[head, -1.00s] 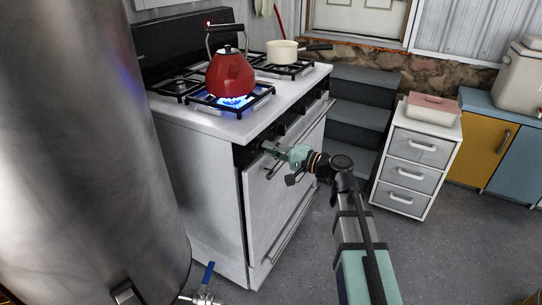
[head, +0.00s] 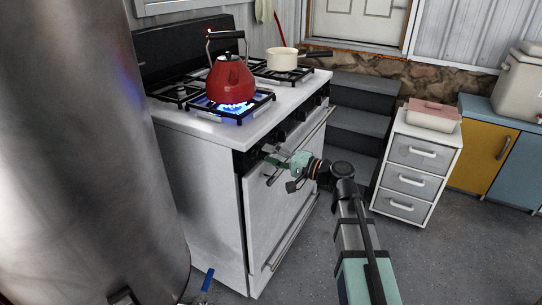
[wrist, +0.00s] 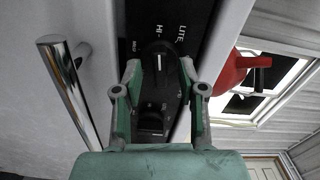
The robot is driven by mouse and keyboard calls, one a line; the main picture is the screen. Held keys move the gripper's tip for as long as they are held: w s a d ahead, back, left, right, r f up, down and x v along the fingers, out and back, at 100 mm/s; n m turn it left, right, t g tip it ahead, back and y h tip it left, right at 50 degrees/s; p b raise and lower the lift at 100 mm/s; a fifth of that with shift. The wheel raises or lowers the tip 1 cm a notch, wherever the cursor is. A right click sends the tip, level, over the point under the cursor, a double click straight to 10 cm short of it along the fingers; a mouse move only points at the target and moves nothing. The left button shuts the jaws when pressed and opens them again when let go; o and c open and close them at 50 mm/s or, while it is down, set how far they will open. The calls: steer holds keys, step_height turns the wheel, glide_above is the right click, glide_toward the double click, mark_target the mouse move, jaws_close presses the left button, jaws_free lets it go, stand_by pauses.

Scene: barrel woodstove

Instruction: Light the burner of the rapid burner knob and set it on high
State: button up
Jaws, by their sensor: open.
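A black stove knob (wrist: 160,68) with a white pointer mark is between my gripper's fingertips (wrist: 160,64) in the wrist view. The fingers are open on both sides of it; whether they touch it is unclear. The panel beside it reads HI and LITE, and the white mark lies toward HI. A second dark knob (wrist: 151,121) shows nearer, between the finger bases. In the head view my gripper (head: 275,158) is at the stove's front panel and hides the knob. A blue flame (head: 236,107) burns on the front burner under the red kettle (head: 231,80).
The white stove (head: 213,190) has a horizontal front bar, seen as a shiny handle (wrist: 68,88) close left of my fingers. A cream pot (head: 283,60) sits on a rear burner. A large metal barrel (head: 85,160) stands left. A drawer cabinet (head: 417,165) stands right.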

steer(key=v, duration=1.1)
steer(key=shift+s+d, duration=0.2)
steer(key=shift+d, duration=0.15)
steer(key=s+d+f+g+h, duration=0.1)
steer(key=s+f+g+h, duration=0.25)
steer(key=f, duration=0.75)
steer(key=s+d+f+g+h, duration=0.15)
steer(key=s+f, duration=0.25)
steer(key=f, duration=0.7)
steer(key=s+f+g+h, duration=0.3)
steer(key=s+f, duration=0.1)
steer(key=f, duration=0.7)
steer(key=s+d+f+n+g+h, duration=0.1)
steer(key=s+d+f+g+h, duration=0.2)
steer(key=s+f, duration=0.7)
steer(key=s+d+f+n+g+h, duration=0.15)
steer(key=s+f+g, duration=0.4)
steer(key=s, duration=0.85)
steer(key=s+d+f+n+g+h, duration=0.1)
steer(key=s+d+f+g+h, duration=0.15)
steer(key=s+f, duration=0.85)
step_height(320, 180, up, 19)
steer(key=w+t+h+p, duration=0.1)
steer(key=t+p, duration=0.3)
steer(key=p, duration=1.6)
steer(key=shift+w+a+p, duration=0.2)
steer(key=shift+w+p, duration=0.2)
steer(key=shift+w, duration=0.35)
